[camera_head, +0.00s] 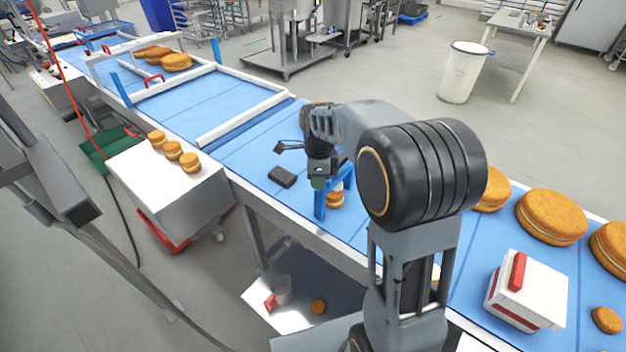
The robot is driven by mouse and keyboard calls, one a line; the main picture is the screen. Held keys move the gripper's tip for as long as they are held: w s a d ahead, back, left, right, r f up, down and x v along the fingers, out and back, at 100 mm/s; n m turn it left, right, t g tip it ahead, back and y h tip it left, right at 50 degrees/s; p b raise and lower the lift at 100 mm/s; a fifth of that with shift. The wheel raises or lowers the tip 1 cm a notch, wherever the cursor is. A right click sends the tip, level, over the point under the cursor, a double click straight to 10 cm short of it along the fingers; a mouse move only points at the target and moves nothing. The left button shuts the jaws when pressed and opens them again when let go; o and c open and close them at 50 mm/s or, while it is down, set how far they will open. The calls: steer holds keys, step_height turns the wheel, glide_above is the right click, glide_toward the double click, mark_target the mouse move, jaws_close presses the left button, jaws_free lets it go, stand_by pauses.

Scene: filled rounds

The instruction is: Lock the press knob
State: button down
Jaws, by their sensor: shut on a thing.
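A blue press frame (320,204) stands at the near edge of the blue conveyor, largely covered by my arm. My gripper (319,179) is above its top, pointing down, and is shut. A small dark green piece, which looks like the press knob (318,184), shows at the fingertips. How far it is turned cannot be seen. An orange-brown filled round (335,201) is beneath the frame, partly hidden.
A black block (282,177) lies on the belt left of my gripper. A white box with a red handle (527,290) and large rounds (551,217) are at right. Small rounds (172,150) sit on a white cart (190,185). The belt farther left has white rails (243,118).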

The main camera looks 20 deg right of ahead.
steer(key=m, duration=0.4)
steer(key=shift+d+f, duration=0.1)
steer(key=shift+d, duration=0.1)
steer(key=shift+m, duration=1.5)
steer(key=shift+f, duration=0.1)
steer(key=c, duration=1)
jaws_free()
steer(key=shift+d, duration=0.1)
steer(key=shift+c, duration=0.2)
steer(key=shift+o, duration=0.2)
steer(key=shift+r, duration=0.2)
steer(key=shift+r, duration=0.15)
step_height(320, 180, up, 8)
steer(key=p, duration=0.6)
steer(key=shift+f, duration=0.2)
